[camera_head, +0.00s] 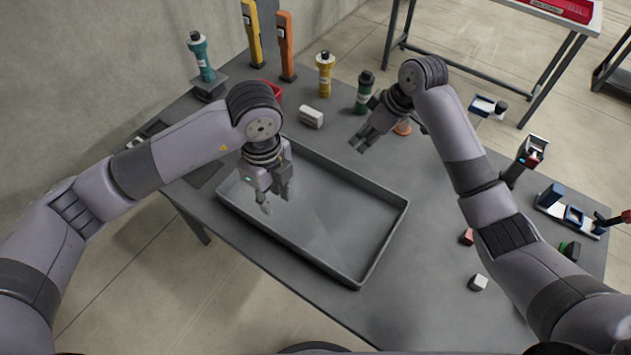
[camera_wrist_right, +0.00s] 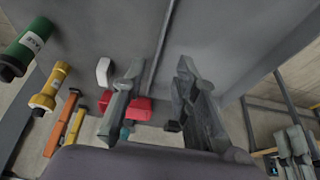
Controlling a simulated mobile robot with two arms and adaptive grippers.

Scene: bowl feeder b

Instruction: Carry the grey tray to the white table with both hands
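The grey tray (camera_head: 385,240) is shallow and rectangular. It lies on the grey workbench, apparently empty. My left gripper (camera_head: 276,203) points down over the tray's left part, fingers apart and empty; its height above the tray floor is unclear. My right gripper (camera_head: 360,145) is beyond the tray's far long side, off the rim, with nothing held. In the right wrist view, its two fingers (camera_wrist_right: 158,70) stand well apart. The white table (camera_head: 586,28) is partly visible at the top right, away from the workbench, with a red container (camera_head: 560,8) on it.
The grey workbench (camera_head: 425,290) also holds a white block (camera_head: 311,117), a yellow bottle (camera_head: 325,75), a green bottle (camera_head: 364,92) and a teal bottle (camera_head: 201,58). A red bin (camera_head: 272,90) is behind my left wrist. Small parts and fixtures lie at right. Open floor separates the tables.

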